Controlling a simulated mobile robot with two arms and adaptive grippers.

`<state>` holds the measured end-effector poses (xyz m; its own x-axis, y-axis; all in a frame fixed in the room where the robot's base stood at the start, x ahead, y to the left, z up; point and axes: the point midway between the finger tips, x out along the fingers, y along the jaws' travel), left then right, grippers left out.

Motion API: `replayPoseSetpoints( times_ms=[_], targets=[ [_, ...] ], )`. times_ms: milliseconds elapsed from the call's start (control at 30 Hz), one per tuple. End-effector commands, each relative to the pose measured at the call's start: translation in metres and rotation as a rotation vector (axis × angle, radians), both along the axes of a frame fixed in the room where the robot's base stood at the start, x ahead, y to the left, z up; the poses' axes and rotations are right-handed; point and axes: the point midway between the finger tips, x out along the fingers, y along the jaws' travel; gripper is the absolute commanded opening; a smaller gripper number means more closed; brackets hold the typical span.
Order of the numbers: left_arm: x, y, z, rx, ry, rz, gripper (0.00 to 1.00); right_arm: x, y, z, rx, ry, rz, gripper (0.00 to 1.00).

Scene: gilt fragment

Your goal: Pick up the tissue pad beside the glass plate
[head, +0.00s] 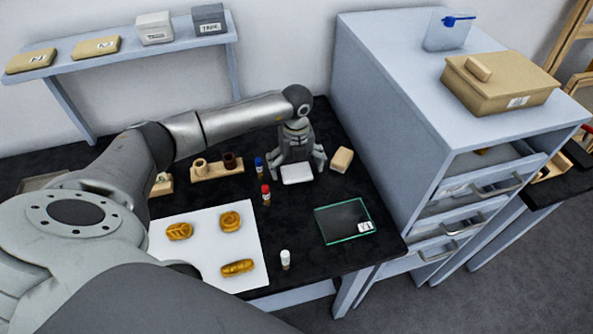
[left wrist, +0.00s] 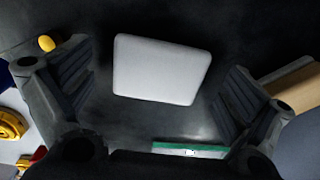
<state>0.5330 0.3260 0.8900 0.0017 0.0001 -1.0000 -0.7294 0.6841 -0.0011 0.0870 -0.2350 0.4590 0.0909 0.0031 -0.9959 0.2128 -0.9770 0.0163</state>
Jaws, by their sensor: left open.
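The tissue pad (head: 297,173) is a small white rounded block lying on the black table behind the glass plate (head: 344,221), a clear sheet with green edges and a small label. My left gripper (head: 298,165) is open above the pad, its fingers on either side. In the left wrist view the pad (left wrist: 162,69) lies between the spread, empty fingers, with a dark gap on both sides. The glass plate's green edge (left wrist: 180,149) shows at the bottom of that view, partly hidden by the gripper. My right gripper is not in view.
A tan block (head: 341,159) stands close to the right of the gripper. Blue-capped (head: 259,167) and red-capped (head: 266,195) vials stand to the left. A white sheet (head: 205,262) holds gilt pieces. A grey drawer cabinet (head: 400,120) bounds the table on the right.

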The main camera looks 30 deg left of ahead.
Motion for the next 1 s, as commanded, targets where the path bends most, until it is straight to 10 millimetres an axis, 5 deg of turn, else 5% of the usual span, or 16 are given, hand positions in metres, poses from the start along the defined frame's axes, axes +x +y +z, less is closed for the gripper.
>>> replayPoseSetpoints(
  times_ms=[100,367,767,1000],
  targets=[
    [0.000,0.000,0.000,0.000,0.000,0.000,0.99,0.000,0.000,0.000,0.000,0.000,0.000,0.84],
    [0.000,0.000,0.000,0.000,0.000,0.000,0.65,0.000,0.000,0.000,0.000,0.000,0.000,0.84],
    [0.000,0.000,0.002,0.000,0.000,0.000,0.65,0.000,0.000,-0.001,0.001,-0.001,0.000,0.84],
    [0.001,0.000,0.022,-0.001,-0.002,-0.001,0.65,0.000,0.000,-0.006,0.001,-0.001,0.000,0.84]
  ],
)
